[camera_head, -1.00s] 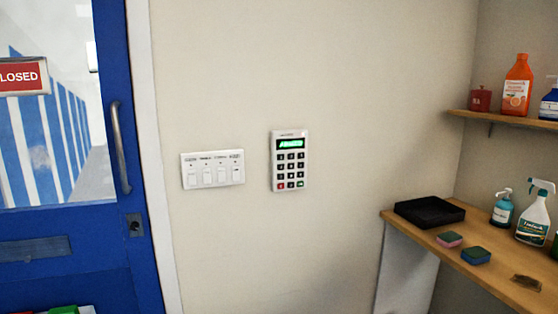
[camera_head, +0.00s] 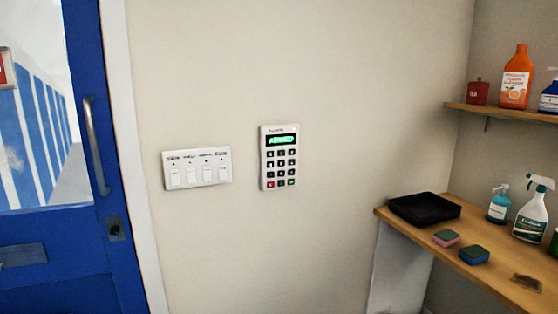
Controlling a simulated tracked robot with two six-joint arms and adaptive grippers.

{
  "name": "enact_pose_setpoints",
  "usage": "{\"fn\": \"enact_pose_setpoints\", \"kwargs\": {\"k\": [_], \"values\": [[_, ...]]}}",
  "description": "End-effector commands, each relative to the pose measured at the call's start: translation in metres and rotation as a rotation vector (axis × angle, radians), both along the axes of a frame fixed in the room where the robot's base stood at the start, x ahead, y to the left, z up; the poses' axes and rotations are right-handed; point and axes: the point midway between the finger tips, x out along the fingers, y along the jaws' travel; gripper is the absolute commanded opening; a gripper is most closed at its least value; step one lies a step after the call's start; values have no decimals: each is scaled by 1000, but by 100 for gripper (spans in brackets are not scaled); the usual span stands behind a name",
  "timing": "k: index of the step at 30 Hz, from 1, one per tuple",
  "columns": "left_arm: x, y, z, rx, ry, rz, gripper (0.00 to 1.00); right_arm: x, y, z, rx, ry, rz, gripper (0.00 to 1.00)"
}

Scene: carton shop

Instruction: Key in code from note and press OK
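A white keypad (camera_head: 280,157) is fixed to the beige wall, right of the blue door. It has dark keys, a red key at the bottom left and a green key at the bottom right. Its green screen (camera_head: 280,140) is lit and seems to read "ARMED", though the letters are blurred. No note with a code can be made out. Neither of my grippers is in view.
A white panel with several switches (camera_head: 197,168) is left of the keypad. The blue door (camera_head: 85,255) has a metal handle (camera_head: 95,146). At right, a wooden counter (camera_head: 490,275) holds a black tray (camera_head: 424,209), sponges (camera_head: 474,255) and bottles (camera_head: 530,215). The wall before the keypad is unobstructed.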

Motion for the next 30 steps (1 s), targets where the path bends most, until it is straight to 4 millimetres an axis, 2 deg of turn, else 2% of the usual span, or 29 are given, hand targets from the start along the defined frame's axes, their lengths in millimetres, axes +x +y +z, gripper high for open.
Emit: {"fn": "enact_pose_setpoints", "kwargs": {"k": [1,4,5,30], "values": [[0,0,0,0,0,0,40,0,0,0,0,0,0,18],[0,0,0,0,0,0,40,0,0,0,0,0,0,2],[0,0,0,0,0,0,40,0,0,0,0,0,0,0],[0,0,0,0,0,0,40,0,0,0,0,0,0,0]]}}
